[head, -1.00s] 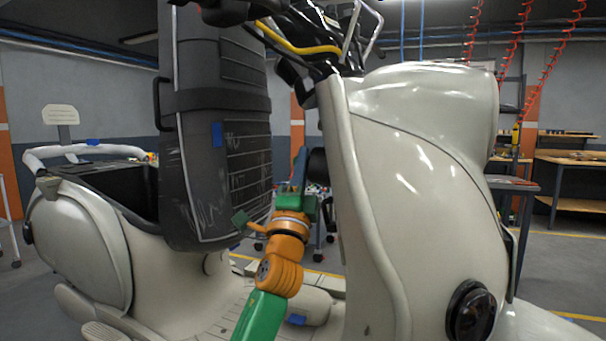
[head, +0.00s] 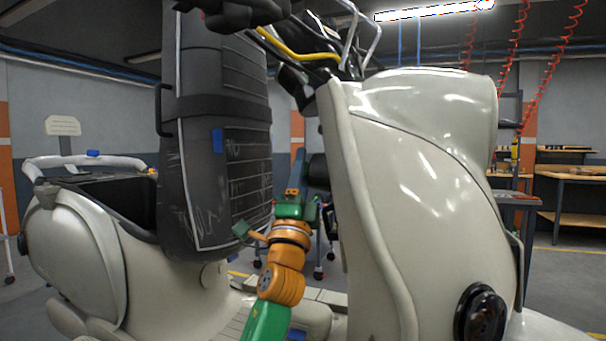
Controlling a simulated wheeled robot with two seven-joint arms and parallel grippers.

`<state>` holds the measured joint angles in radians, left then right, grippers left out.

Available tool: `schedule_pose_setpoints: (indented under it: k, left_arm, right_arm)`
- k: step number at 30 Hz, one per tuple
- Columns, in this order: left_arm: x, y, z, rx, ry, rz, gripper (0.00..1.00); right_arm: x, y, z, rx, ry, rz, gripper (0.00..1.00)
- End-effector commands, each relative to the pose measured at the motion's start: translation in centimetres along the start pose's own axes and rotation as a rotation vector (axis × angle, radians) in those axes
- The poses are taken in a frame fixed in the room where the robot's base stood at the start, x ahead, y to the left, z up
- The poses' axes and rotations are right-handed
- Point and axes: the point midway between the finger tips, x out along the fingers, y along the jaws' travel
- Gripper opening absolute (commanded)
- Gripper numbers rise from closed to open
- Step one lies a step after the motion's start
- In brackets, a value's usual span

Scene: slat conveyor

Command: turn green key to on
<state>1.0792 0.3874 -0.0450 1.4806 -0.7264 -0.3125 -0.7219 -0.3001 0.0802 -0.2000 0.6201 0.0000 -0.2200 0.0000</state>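A cream scooter (head: 420,190) fills the head view. My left arm, green and orange, rises from the lower middle in front of its footwell. Its gripper (head: 298,195) is upright at the inner side of the front shield, close to a short black cylinder (head: 318,170) on that side. I cannot tell whether they touch. The fingers are seen edge-on and small, so their opening is unclear. I cannot make out a green key apart from the gripper's green parts. My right gripper is not in view.
A tall dark case (head: 215,140) stands just left of the gripper. Black handlebars with a yellow cable (head: 290,45) are above it. A wooden workbench (head: 568,190) stands at the back right. The gap between case and shield is narrow.

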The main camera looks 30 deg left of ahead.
Motion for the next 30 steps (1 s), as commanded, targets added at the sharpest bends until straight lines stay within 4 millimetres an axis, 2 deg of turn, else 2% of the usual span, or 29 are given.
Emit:
schedule_pose_setpoints:
  k: [8,15,18,27,30]
  left_arm:
    - [-0.6,0.1,0.0,0.002,0.001,-0.001,0.47]
    - [-5.7,0.3,0.0,0.002,0.003,-0.001,0.47]
    - [-6.8,0.2,0.0,0.001,0.001,0.000,0.47]
    - [-7.1,0.0,0.0,0.000,0.000,0.001,0.47]
    - [-8.0,0.2,0.0,0.000,0.001,-0.001,0.47]
  right_arm:
    - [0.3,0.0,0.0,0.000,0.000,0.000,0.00]
    - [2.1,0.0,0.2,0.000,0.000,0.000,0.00]
    - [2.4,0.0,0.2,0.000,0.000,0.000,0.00]
    - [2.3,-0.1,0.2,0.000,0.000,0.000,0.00]
    - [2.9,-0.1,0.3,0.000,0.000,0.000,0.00]
